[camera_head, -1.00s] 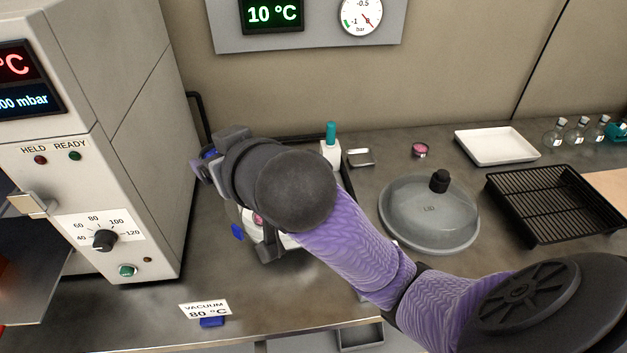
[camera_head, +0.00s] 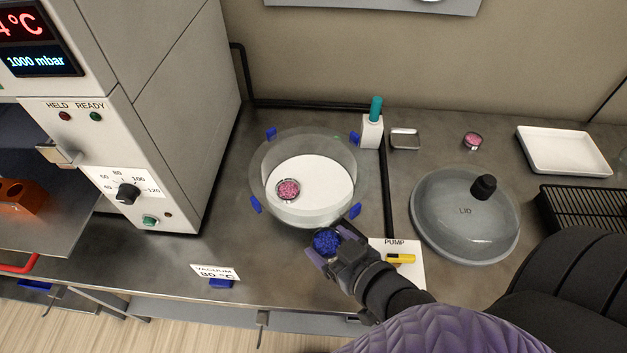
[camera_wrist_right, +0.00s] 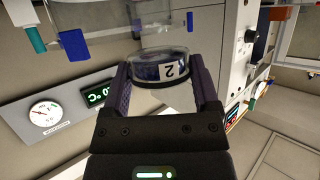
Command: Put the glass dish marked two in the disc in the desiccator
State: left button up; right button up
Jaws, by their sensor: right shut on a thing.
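The glass dish marked two (camera_wrist_right: 165,68) holds dark blue grains and sits between the fingers of my right gripper (camera_wrist_right: 160,85) in the right wrist view. In the head view the dish (camera_head: 326,241) shows blue, and my right gripper (camera_head: 335,245) is shut on it near the front rim of the desiccator. The desiccator (camera_head: 262,170) is a round clear bowl, open at the top, with a white disc (camera_head: 318,185) inside. A dish of pink grains (camera_head: 288,190) stands on the left part of the disc. My left gripper is not in view.
The grey lid (camera_head: 450,225) lies on the bench to the right. A pump card with a yellow lever (camera_head: 400,259) is beside my right gripper. A white bottle with a teal top (camera_head: 372,128) stands behind the bowl. An oven (camera_head: 150,120) is at left.

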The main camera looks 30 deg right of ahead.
jog(key=w+d+b, duration=0.1)
jog(key=w+d, duration=0.1)
jog(key=w, duration=0.2)
jog(key=w+d, duration=0.3)
jog(key=w, duration=0.1)
jog(key=w+d+b, duration=0.1)
jog(key=w+d, duration=0.1)
jog(key=w, duration=0.2)
jog(key=shift+w+d+b, duration=0.1)
jog(key=shift+d+b, duration=0.2)
jog(key=w+d, duration=0.1)
jog(key=w+b, duration=0.1)
jog(key=w, duration=0.1)
jog(key=shift+d+f, duration=0.1)
jog(key=shift+d, duration=0.3)
jog(key=shift+f+b, duration=0.35)
jog(key=shift+f, duration=0.35)
jog(key=shift+s+a+r, duration=0.1)
jog(key=shift+s, duration=0.05)
jog(key=shift+f, duration=0.75)
jog(key=o, duration=1.1)
jog(key=shift+s+f, duration=0.1)
